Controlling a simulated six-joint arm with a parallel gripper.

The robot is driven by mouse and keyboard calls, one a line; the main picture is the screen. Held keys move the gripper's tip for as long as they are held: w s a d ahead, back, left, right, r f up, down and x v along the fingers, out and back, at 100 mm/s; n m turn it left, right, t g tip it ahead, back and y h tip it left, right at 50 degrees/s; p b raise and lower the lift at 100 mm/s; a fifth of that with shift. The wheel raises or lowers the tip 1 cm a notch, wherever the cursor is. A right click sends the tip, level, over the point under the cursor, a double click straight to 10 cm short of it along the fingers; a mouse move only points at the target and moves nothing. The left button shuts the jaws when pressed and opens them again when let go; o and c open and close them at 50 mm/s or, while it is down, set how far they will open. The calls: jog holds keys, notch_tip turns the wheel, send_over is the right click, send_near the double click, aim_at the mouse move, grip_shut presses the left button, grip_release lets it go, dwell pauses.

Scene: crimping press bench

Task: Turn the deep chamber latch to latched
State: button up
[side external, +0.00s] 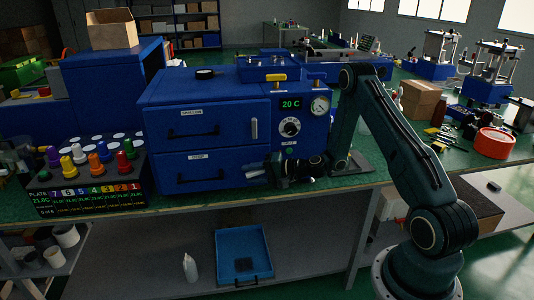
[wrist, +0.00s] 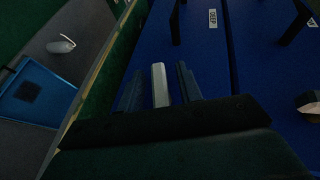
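The deep chamber (side external: 210,166) is the lower door of the blue press cabinet, marked DEEP. Its pale grey latch (side external: 255,173) lies about level at the door's right end, while the upper door's latch (side external: 254,128) stands upright. In the wrist view the deep latch (wrist: 160,85) lies between the two dark fingers of my gripper (wrist: 159,88), with a gap visible on each side. The gripper is open around the latch. In the side view my gripper (side external: 277,171) is at the door's right end, and its fingers are dark and hard to make out.
A dark handle (side external: 200,180) crosses the deep door. A dial (side external: 289,127) and a 20 C display (side external: 291,104) are above my gripper. A rack of coloured bottles (side external: 92,185) stands left of the cabinet. A blue tray (side external: 244,252) lies on the shelf below.

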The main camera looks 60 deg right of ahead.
jog(key=shift+w+a+f, duration=0.1)
jog(key=shift+w+a, duration=0.1)
jog(key=shift+w, duration=0.25)
grip_shut()
jog(key=shift+t, duration=0.4)
grip_release()
